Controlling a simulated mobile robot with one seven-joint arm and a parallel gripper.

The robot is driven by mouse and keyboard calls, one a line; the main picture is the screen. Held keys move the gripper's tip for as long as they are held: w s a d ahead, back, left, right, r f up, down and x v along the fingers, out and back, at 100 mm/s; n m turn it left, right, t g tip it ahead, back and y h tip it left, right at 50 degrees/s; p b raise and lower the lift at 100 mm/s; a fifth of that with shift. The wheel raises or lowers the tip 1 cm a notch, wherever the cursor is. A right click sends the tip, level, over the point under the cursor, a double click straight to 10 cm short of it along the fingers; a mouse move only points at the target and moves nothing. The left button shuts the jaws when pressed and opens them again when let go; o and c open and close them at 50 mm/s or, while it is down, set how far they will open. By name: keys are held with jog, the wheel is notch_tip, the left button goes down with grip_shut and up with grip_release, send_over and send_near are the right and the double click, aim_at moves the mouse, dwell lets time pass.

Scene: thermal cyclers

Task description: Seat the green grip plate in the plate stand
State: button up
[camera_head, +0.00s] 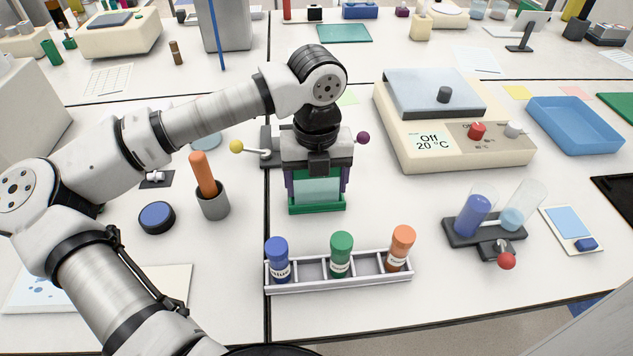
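The green grip plate (317,207) shows a green lower edge and a pale, translucent face, in the middle of the bench. My gripper (317,184) points down right over it, with one dark finger at each side of the plate. The fingers lie close along its sides; whether they press on it I cannot tell. Whether the plate rests on something or hangs just above the bench is also unclear. A dark fixture (269,146) with a yellow-knobbed lever stands behind my gripper and is mostly hidden. It may be the plate stand, but I cannot tell.
A tube rack (338,283) with blue, green and orange capped tubes stands in front. A grey cup (213,203) with an orange-handled tool is at left. A thermal cycler (455,125) and a dark holder with two tubes (490,232) are at right. A purple knob (363,138) sits beside my gripper.

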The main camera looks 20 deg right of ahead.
jog(key=c, duration=0.4)
jog(key=shift+r, duration=0.15)
notch_tip(320, 180, up, 16)
notch_tip(320, 180, down, 6)
jog(key=shift+f+b, duration=0.15)
jog(key=shift+b, duration=0.8)
